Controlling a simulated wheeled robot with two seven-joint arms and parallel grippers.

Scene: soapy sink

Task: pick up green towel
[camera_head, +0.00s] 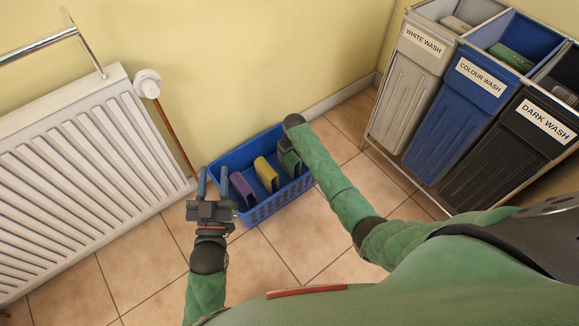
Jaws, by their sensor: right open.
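A blue basket (262,209) stands on the floor by the wall with folded towels in it. A dark green towel (291,162) is at its right end, partly hidden. My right arm reaches over the basket's right end. My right gripper (285,147) is small and mostly hidden by the arm, close to the green towel; I cannot tell whether they touch. My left gripper (213,184) is open and empty, its two fingers apart at the basket's left end, near a purple towel (242,189).
A yellow towel (266,174) lies in the basket's middle. A white radiator (75,180) is at left. White (412,62), blue (452,115) and black (507,150) wash bins stand in a rack at right. Another green cloth (511,55) is in the blue bin. Tiled floor in front is clear.

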